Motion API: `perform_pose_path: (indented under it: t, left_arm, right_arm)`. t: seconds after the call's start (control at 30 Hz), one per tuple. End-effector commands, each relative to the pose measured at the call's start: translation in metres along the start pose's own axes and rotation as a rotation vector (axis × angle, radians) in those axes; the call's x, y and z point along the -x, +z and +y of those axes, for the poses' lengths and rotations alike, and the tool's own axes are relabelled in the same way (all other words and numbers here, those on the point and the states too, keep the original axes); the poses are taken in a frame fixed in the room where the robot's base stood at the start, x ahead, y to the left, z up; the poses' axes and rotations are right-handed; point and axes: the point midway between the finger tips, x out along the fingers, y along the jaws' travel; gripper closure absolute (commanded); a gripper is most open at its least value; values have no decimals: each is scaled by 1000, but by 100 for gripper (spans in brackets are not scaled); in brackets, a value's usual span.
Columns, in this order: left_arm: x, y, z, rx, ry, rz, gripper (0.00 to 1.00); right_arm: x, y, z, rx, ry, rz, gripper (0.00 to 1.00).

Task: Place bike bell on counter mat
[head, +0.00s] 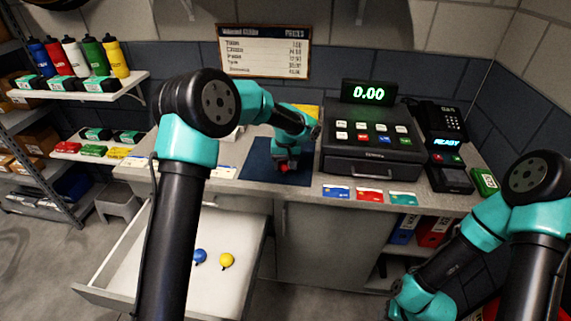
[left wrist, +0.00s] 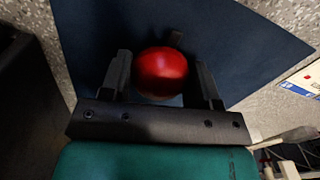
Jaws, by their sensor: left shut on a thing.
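A red bike bell (left wrist: 161,73) sits between the two fingers of my left gripper (left wrist: 165,82), which is shut on it. In the head view the left gripper (head: 285,166) is over the dark blue counter mat (head: 258,170), and only a little of the red bell shows beneath it. In the left wrist view the mat (left wrist: 235,50) fills the area behind the bell. I cannot tell whether the bell touches the mat. My right arm comes in at the lower right of the head view, but its fingertips are not visible.
An open drawer (head: 125,262) below the counter holds a blue bell (head: 200,257) and a yellow bell (head: 227,261). A cash register (head: 372,150) stands right of the mat, with several cards (head: 369,195) in front. A card terminal (head: 450,178) is further right.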

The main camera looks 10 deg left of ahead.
Motion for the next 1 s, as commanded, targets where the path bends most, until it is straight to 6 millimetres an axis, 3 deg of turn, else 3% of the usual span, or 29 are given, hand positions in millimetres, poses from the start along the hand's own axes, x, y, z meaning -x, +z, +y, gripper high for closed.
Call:
perform_pose_path:
  t: [0.03, 0.07, 0.3, 0.67, 0.87, 1.0]
  left_arm:
    - [-2, 0, 0, 0, 0, -1, 68]
    - [-2, 0, 0, 0, 0, -1, 43]
    - [-2, 0, 0, 0, 0, -1, 20]
    - [2, 0, 0, 0, 0, 0, 19]
    - [22, 0, 0, 1, 1, 2, 19]
    - [47, 0, 0, 1, 1, 3, 19]
  right_arm:
    - [0, 0, 0, 0, 0, 0, 57]
    - [0, 0, 0, 0, 0, 0, 57]
    - [0, 0, 0, 0, 0, 0, 57]
    - [0, 0, 0, 0, 0, 0, 57]
    - [0, 0, 0, 0, 0, 0, 57]
    - [0, 0, 0, 0, 0, 0, 57]
